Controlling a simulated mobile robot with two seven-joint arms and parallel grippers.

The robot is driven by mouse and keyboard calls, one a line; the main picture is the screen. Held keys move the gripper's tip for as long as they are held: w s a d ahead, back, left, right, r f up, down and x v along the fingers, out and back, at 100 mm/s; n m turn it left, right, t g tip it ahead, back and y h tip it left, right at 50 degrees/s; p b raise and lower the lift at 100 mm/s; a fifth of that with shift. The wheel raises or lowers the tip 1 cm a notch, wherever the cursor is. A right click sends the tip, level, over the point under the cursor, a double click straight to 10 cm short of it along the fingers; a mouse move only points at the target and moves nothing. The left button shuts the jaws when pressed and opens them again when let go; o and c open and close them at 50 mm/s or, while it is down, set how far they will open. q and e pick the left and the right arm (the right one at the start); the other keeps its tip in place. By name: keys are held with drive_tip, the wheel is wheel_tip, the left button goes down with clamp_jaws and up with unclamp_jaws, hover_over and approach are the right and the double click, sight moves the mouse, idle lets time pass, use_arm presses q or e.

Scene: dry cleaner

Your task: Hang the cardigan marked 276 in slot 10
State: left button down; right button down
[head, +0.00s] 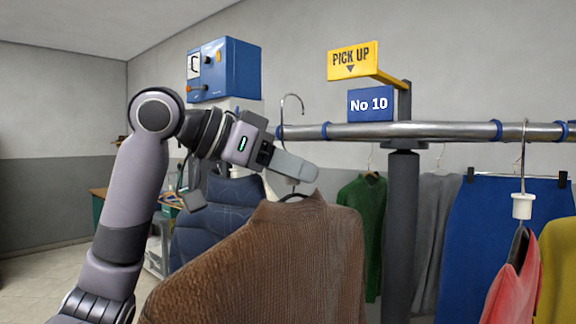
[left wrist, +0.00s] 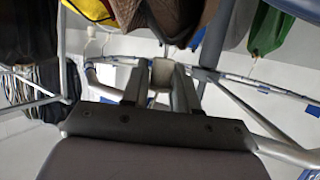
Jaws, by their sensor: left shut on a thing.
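A brown knitted cardigan (head: 270,255) hangs from a hanger with a thin metal hook (head: 292,100). My left gripper (head: 300,172) is shut on the hanger just above the collar. In the left wrist view, the left gripper (left wrist: 160,88) closes on a pale piece, with brown cloth (left wrist: 175,14) beyond. The hook stands above the metal rail (head: 440,131) near its left end; I cannot tell whether it is around the rail. A blue sign reading No 10 (head: 370,104) is above the rail, under a yellow PICK UP sign (head: 353,60). No 276 mark is readable. My right gripper is not in view.
Blue rings (head: 326,131) divide the rail. A red garment (head: 512,285) hangs at the right on a hanger with a white collar piece (head: 522,206). Green (head: 365,220), grey and blue garments hang behind. A dark post (head: 401,220) carries the rail. A blue box (head: 225,70) is on the wall.

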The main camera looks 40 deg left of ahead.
use_arm(q)
drive_tip(key=shift+w+r+p, duration=0.1)
drive_tip(key=shift+w+p, duration=0.2)
drive_tip(key=shift+w, duration=0.55)
drive_tip(key=shift+w+d, duration=0.15)
drive_tip(key=shift+w, duration=0.6)
drive_tip(key=shift+w+d, duration=0.1)
drive_tip(key=shift+w, duration=0.6)
drive_tip(key=shift+f+b, duration=1)
drive_tip(key=shift+f, duration=0.6)
drive_tip(key=shift+f, duration=0.25)
drive_tip(key=c, duration=0.8)
unclamp_jaws()
